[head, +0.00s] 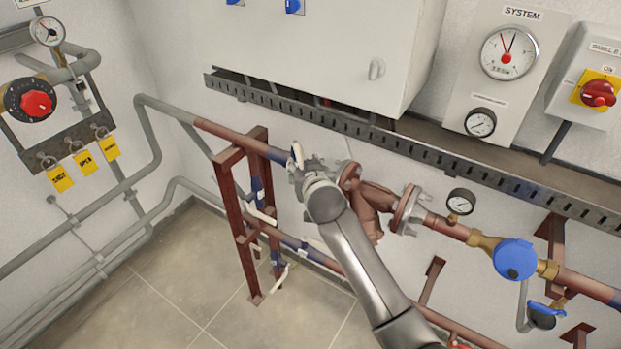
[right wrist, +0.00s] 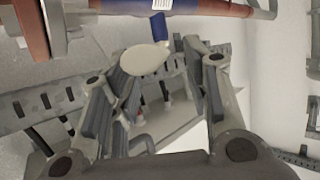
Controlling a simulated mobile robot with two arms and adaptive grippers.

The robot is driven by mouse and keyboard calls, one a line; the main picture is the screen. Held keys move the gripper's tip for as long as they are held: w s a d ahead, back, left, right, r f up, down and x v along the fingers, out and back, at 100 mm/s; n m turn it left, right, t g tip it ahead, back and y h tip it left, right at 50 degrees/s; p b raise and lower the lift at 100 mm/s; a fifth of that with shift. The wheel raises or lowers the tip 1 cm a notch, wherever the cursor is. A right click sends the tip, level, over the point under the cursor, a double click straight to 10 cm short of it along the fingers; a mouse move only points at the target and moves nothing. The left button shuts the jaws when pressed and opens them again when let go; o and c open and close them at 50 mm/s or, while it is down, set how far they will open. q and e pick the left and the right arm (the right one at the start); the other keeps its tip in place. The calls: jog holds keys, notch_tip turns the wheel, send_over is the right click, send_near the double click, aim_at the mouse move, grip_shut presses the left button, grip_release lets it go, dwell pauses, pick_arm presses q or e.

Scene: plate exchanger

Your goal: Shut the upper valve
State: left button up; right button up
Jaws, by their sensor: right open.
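The upper valve shows as a lever with a blue stem and a cream, rounded end in the right wrist view (right wrist: 146,61). My left gripper is not in view.
A dark red pipe stand (head: 229,205) and a lower pipe (head: 315,256) with pale handles are close below. A slotted cable tray (head: 300,112) and grey cabinet (head: 310,50) are above. A flanged red fitting (head: 375,196) is right of the gripper. The tiled floor (head: 170,300) is clear.

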jog(key=v, duration=1)
jog(key=shift+w, duration=0.1)
